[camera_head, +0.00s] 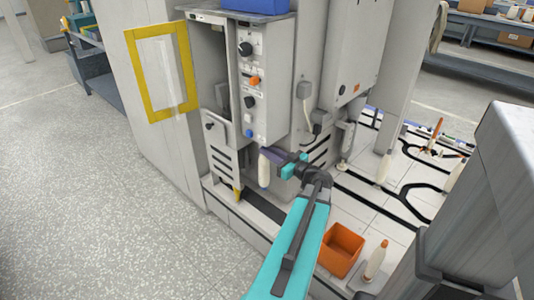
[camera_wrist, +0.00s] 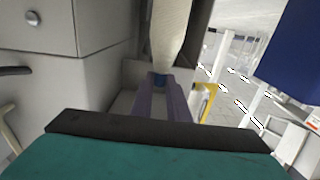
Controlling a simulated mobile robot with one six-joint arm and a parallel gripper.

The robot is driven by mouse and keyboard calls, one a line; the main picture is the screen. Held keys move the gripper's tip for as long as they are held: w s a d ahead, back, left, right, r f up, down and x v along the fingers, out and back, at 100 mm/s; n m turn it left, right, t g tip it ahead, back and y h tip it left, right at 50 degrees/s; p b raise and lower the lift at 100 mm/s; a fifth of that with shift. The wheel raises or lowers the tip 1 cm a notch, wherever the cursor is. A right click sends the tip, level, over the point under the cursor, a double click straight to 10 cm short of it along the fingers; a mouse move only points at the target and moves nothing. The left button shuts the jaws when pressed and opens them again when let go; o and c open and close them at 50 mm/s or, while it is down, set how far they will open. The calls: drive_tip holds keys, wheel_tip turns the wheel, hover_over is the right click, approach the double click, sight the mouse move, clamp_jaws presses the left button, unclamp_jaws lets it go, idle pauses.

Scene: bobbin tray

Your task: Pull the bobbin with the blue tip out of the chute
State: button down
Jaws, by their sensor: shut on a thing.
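My gripper (camera_head: 270,154) has purple fingers and is in front of the grey-white machine.
An orange bin (camera_head: 341,250) and a cream bobbin with an orange tip (camera_head: 375,261) stand on the white platform at lower right. Several other bobbins stand farther right. A control panel (camera_head: 250,80) rises above my gripper. The speckled floor (camera_head: 130,220) at left is clear.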

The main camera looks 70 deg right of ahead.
drive_tip(key=shift+r+p, duration=2.35)
drive_tip(key=shift+r, duration=0.3)
